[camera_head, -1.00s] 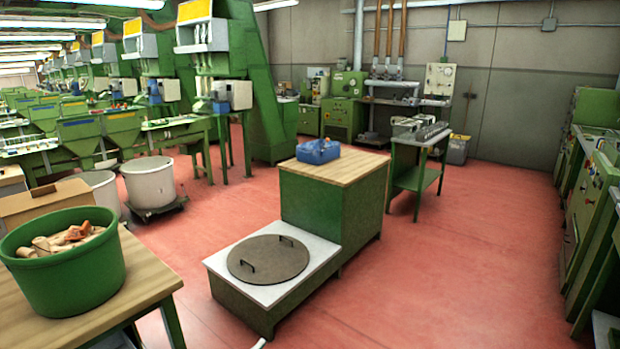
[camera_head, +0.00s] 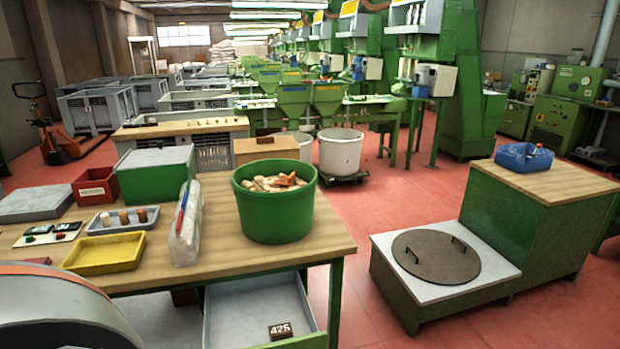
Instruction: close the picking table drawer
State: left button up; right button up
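The picking table (camera_head: 320,245) has a wooden top and green legs and stands at the lower left of the head view. Its drawer (camera_head: 252,306) hangs below the top and is pulled open. The drawer has pale grey inner walls and a green front edge. The drawer's front is partly cut off by the bottom of the picture. Neither of my grippers shows in the head view.
On the table stand a green tub (camera_head: 275,215) of corks, a yellow tray (camera_head: 104,253), a plastic bag (camera_head: 187,225) and a green box (camera_head: 155,175). A low platform with a round lid (camera_head: 436,256) stands to the right. Red floor (camera_head: 350,300) lies between.

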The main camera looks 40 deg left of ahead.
aim_at(238, 314)
jog(key=u, duration=1.5)
